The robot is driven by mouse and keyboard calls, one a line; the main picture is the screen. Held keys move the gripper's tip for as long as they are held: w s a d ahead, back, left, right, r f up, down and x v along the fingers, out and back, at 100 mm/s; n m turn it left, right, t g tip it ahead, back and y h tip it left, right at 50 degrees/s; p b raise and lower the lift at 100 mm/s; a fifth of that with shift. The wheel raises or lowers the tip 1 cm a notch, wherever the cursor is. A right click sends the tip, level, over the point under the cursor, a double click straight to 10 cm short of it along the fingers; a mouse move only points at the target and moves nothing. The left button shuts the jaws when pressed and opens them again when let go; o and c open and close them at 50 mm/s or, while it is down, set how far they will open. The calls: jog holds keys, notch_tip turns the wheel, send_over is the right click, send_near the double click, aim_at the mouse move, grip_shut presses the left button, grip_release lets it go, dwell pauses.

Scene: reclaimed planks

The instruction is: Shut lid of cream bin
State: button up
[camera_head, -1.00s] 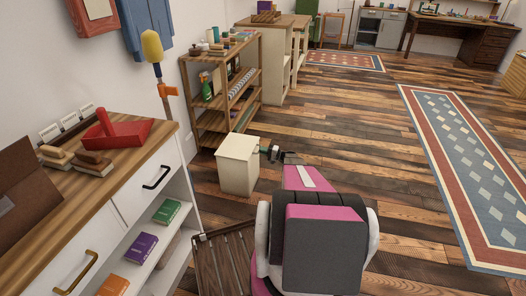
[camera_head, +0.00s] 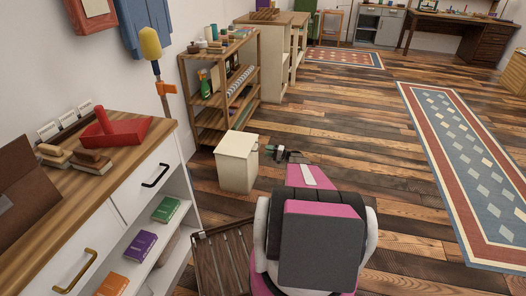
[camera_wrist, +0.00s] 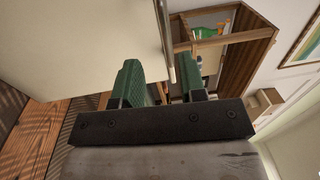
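The cream bin (camera_head: 236,170) stands on the floor beside the wooden shelf. Its top (camera_head: 237,144) looks flat and level in the head view; whether the lid is fully down cannot be told. My gripper (camera_head: 271,151) is just right of the bin's upper part, with a small gap between them. In the wrist view, my gripper (camera_wrist: 160,82) shows two green finger pads standing apart with nothing between them. The bin's cream side (camera_wrist: 80,40) fills the upper left there, and a thin edge runs close by the fingers.
An open wooden shelf (camera_head: 213,118) with several items stands behind the bin. A white cabinet (camera_head: 135,190) with drawers is at the left, and a slatted wooden piece (camera_head: 222,258) lies low in front. Free plank floor and a patterned rug (camera_head: 455,165) are to the right.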

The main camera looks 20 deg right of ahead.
jog(key=v, duration=0.6)
jog(key=shift+d+f, duration=0.15)
jog(key=shift+d, duration=0.05)
jog(key=shift+s, duration=0.15)
jog(key=shift+a, duration=0.1)
jog(key=s+a+r+n+g+h, duration=0.1)
jog(key=s+a+r+g+h, duration=0.2)
jog(key=a, duration=0.5)
jog(key=s+a+r+n+g, duration=0.25)
jog(key=s+a+r, duration=0.3)
jog(key=a, duration=0.35)
jog(key=s+a+r+n+g+h, duration=0.1)
jog(key=s+a+r+g+h, duration=0.1)
jog(key=s+a+r+g, duration=0.45)
jog(key=s+a+r+n+h, duration=0.1)
jog(key=s+a+r+h, duration=0.2)
jog(key=s, duration=0.3)
jog(key=s+a+r+h, duration=0.3)
jog(key=s+a+r, duration=0.1)
jog(key=s, duration=0.2)
jog(key=s+a+r+n+t+h, duration=0.1)
jog(key=s+a+r+h, duration=0.2)
jog(key=s, duration=0.3)
jog(key=shift+a+r+n+h, duration=0.15)
jog(key=shift+r+n+h, duration=0.2)
jog(key=shift+h, duration=0.25)
